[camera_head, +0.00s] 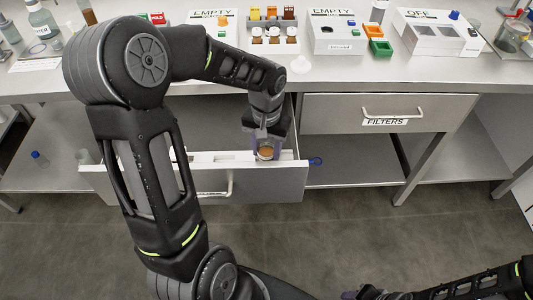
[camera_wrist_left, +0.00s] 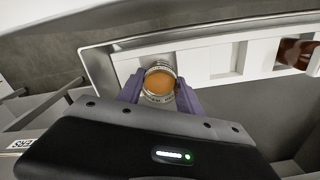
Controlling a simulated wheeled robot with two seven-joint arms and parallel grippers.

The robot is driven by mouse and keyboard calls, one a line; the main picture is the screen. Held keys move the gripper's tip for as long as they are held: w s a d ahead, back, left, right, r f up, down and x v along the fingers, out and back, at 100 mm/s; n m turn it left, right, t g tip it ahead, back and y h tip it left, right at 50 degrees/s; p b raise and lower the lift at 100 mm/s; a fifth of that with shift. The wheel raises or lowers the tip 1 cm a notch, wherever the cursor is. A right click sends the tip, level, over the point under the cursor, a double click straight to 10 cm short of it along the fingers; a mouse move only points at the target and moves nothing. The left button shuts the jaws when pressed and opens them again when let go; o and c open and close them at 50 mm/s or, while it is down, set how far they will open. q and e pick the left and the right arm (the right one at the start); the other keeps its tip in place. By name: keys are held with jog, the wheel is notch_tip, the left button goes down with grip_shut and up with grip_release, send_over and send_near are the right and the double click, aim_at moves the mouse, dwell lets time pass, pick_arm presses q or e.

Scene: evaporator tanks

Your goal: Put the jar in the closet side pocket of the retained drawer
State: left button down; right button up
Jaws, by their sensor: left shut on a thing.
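The jar, with an orange-brown top, is between the purple fingers of my left gripper (camera_wrist_left: 160,90) in the left wrist view, and the gripper is shut on it. In the head view the jar (camera_head: 265,152) sits at the right end of the open drawer (camera_head: 255,188). The drawer holds a white insert (camera_wrist_left: 222,62) with square pockets along one side. The jar is at the end pocket of that row; I cannot tell whether its base rests inside. A brown item (camera_wrist_left: 297,53) lies in a pocket at the other end. My right gripper (camera_head: 375,294) shows only partly at the bottom edge.
A closed drawer labelled FILTERS (camera_head: 390,113) is to the right. The bench top above carries white boxes marked EMPTY (camera_head: 334,34) and OFF (camera_head: 437,35), and a rack of small jars (camera_head: 272,33). Open floor lies in front.

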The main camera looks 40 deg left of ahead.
pick_arm(q)
notch_tip(320, 180, down, 2)
jog(key=shift+f, duration=0.15)
jog(key=c, duration=0.8)
grip_release()
jog(key=shift+r, duration=0.3)
notch_tip(320, 180, up, 12)
jog(key=p, duration=0.1)
